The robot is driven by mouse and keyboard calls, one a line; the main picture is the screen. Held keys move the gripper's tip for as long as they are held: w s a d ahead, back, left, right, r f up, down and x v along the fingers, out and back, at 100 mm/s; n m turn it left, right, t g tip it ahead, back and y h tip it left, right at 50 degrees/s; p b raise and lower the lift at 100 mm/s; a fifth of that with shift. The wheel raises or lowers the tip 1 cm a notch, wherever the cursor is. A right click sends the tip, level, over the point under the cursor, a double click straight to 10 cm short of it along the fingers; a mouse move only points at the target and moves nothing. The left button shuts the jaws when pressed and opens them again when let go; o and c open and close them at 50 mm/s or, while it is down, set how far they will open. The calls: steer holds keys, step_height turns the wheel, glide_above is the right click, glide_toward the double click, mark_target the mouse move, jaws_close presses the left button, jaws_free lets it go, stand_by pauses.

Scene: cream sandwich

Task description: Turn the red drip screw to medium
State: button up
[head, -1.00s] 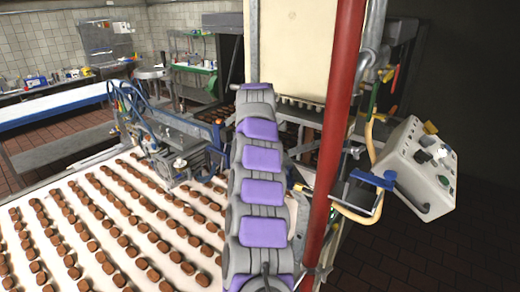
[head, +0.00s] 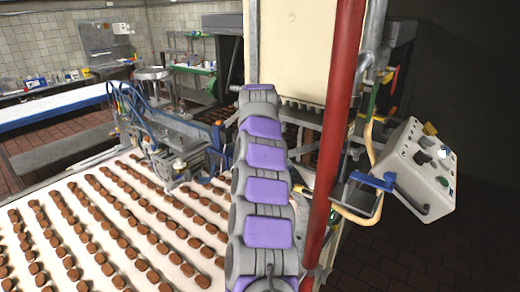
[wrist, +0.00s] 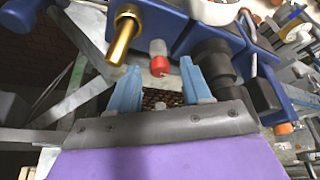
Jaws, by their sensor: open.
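The red drip screw (wrist: 159,67) shows in the wrist view as a small red knob with a pale cylinder behind it, on blue machinery. My gripper (wrist: 163,76) is open, with its two light-blue fingertips apart, one to the left and one to the right of the red knob. The knob lies just beyond the gap, and no contact with the fingers is visible. In the head view my arm hides the screw, and I cannot make out my gripper there.
A brass bolt (wrist: 124,35) stands left of the knob, and black cylinders (wrist: 215,62) stand to its right. In the head view a red pole (head: 340,110) rises beside my arm. A control box (head: 415,165) is at right, and a conveyor (head: 150,215) carries rows of brown pieces.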

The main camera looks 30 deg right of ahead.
steer(key=shift+r, duration=0.1)
steer(key=p+v, duration=0.3)
steer(key=v, duration=1.4)
